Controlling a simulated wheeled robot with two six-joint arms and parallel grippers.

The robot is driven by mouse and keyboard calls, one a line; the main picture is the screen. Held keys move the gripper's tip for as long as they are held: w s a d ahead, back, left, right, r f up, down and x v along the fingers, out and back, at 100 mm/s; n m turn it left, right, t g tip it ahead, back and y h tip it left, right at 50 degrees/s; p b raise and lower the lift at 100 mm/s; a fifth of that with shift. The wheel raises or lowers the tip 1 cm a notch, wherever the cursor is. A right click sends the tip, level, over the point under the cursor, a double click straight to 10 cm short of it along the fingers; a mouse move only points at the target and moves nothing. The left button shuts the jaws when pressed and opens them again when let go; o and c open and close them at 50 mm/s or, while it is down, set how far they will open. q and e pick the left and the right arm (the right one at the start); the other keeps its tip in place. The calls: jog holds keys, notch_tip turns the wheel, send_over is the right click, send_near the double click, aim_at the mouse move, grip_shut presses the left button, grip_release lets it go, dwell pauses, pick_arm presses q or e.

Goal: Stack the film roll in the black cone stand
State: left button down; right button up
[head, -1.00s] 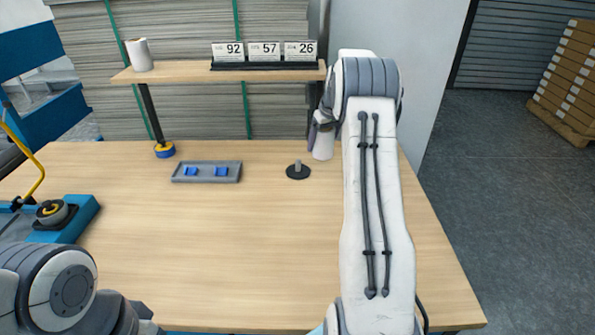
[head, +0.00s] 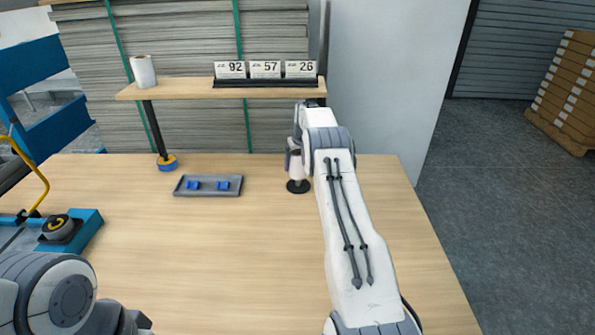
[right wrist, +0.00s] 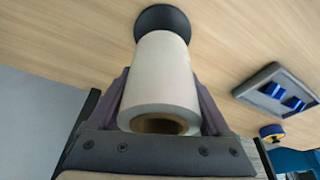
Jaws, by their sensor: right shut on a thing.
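The film roll (right wrist: 160,75) is white with a brown core. My right gripper (head: 292,160) is shut on it, with one finger on each side in the right wrist view. The black cone stand (right wrist: 162,20) shows as a round dark base past the roll's far end. In the head view the roll (head: 295,170) is upright directly above the stand's base (head: 297,187), very close to it. The stand's post is hidden, and I cannot tell whether the roll touches the base. My left arm shows at the lower left, but its gripper is out of view.
A grey tray (head: 208,192) with two blue pieces lies left of the stand. A shelf (head: 185,90) with another white roll (head: 143,71) and number cards (head: 265,69) stands behind. A blue-and-yellow roll (head: 167,163) is at its post. The table's middle (head: 220,250) is clear.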

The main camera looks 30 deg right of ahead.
aim_at(297, 173)
notch_tip(297, 173, down, 3)
jog(key=shift+f+p, duration=0.2)
jog(key=shift+p, duration=0.3)
jog(key=shift+f, duration=0.2)
jog(key=shift+f, duration=0.1)
jog(key=shift+f+b, duration=0.3)
jog(key=shift+b, duration=0.1)
jog(key=o, duration=1.4)
